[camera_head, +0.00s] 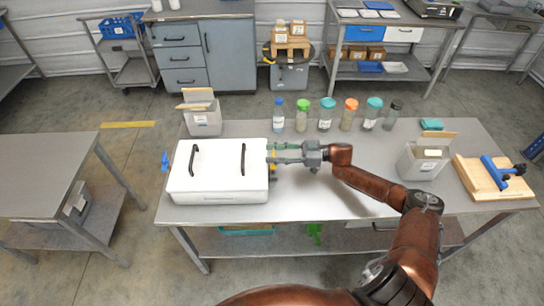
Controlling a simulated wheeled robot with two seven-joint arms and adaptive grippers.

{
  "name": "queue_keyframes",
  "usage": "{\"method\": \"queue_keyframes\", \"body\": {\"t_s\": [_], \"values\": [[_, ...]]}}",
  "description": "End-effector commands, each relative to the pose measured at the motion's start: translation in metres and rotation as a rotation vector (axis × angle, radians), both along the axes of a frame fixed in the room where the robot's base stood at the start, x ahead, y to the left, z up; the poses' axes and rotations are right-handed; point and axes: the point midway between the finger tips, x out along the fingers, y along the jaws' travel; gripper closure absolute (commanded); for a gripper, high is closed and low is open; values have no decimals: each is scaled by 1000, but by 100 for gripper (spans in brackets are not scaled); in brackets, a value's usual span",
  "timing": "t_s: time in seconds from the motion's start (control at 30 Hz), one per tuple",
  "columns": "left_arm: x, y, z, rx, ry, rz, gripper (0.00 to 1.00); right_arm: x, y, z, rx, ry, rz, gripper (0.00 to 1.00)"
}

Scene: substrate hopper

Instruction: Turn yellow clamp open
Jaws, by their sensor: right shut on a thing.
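A white hopper box (218,184) with two dark handles on its lid stands on the left part of the steel table. A small yellow clamp (273,169) shows at the box's right side, partly hidden by my right gripper. My right gripper (272,153) reaches in from the right, with its fingertips at the box's right side. It is shut on the yellow clamp, though the contact is small and partly hidden. A blue clamp (165,162) sits on the box's left side. My left gripper is not in view.
Several bottles and jars (325,114) stand along the table's back edge. A grey bin (203,118) stands behind the box, and another bin (423,161) stands at the right beside a wooden board (492,178) with a blue tool. The table's front middle is clear.

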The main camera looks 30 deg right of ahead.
Motion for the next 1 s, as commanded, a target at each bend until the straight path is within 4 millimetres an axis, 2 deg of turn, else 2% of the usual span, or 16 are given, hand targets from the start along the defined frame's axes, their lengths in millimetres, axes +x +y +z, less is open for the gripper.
{"method": "queue_keyframes", "body": {"t_s": [0.13, 0.57, 0.6, 0.87, 1.0], "values": [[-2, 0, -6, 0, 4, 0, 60, 1, -1, -2, -3, 2, 23, 88], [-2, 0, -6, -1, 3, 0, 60, 0, 0, 0, -2, 0, 33, 88], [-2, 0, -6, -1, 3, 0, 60, 0, 0, 0, -2, 0, 32, 62], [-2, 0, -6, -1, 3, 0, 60, 0, 1, 0, -1, 1, 33, 45], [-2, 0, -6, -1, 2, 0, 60, 0, 1, 0, -1, 1, 33, 45]]}}
